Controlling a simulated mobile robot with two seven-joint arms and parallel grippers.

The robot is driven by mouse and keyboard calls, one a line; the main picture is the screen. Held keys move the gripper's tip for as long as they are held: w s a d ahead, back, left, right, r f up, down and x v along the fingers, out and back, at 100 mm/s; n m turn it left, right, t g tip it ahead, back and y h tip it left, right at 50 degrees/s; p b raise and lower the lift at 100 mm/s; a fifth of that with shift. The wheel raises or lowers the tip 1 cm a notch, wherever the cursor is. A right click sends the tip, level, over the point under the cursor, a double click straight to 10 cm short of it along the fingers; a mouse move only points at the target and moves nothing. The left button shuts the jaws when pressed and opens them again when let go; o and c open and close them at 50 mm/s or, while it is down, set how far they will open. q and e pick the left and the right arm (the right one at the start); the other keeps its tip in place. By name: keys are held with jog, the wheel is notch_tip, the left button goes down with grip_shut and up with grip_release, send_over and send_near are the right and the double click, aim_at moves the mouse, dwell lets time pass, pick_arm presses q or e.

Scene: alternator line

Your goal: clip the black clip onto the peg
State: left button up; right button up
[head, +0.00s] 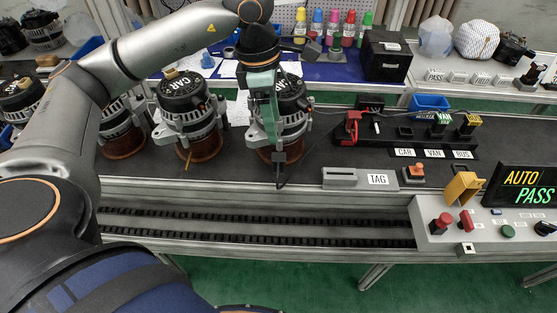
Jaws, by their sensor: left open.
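My left gripper (278,158) points down at the front of the right-hand alternator (291,108), with its jaws open. A dark piece that looks like the black clip (280,184) shows at its fingertips, with a thin black lead running right to the test box. I cannot tell whether the clip touches a peg there. A thin brass peg (187,160) stands in front of the middle alternator (186,108); any such peg at the right-hand alternator is hidden by my gripper. A red clip (353,124) sits near the test box. My right gripper is not in view.
Right of the gripper are a tag slot block (352,178), an orange button (416,171) and a switch panel marked CAR, VAN, BUS (432,154). A control box (490,229) and an AUTO PASS display (526,188) stand at front right. A conveyor (250,229) runs along the front.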

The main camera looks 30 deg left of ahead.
aim_at(278, 157)
pick_arm(q)
jog(key=f, duration=0.8)
jog(key=w+d+f, duration=0.1)
jog(key=f, duration=0.3)
jog(key=shift+a, duration=0.1)
grip_shut()
dwell(0.4)
